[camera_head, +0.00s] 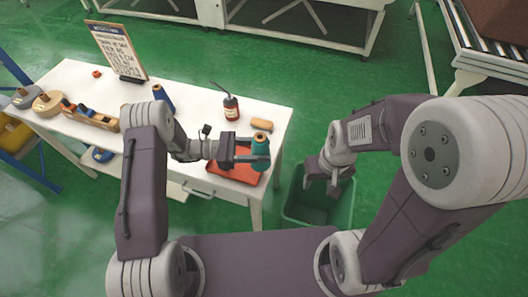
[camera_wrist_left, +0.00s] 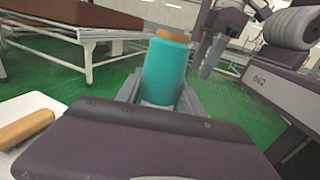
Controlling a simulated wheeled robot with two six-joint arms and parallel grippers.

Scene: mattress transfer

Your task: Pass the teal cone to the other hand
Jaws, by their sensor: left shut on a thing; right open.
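The teal cone (camera_head: 260,153) is a teal spool with an orange-brown top. My left gripper (camera_head: 256,150) is shut on it and holds it upright above the red tray at the table's right end. In the left wrist view the teal cone (camera_wrist_left: 165,72) stands between the two grey fingers (camera_wrist_left: 158,95). My right gripper (camera_head: 325,180) is to the right of the cone, apart from it, over the green bin. It is open and holds nothing that I can see; its fingertips are small and partly hidden in the head view.
The white table (camera_head: 190,95) carries a red tray (camera_head: 222,170), a dark red bottle (camera_head: 231,107), a tan block (camera_head: 261,124), a blue cone (camera_head: 162,97), a sign (camera_head: 117,50) and a wooden plane (camera_head: 90,117). A green bin (camera_head: 318,205) stands right of the table.

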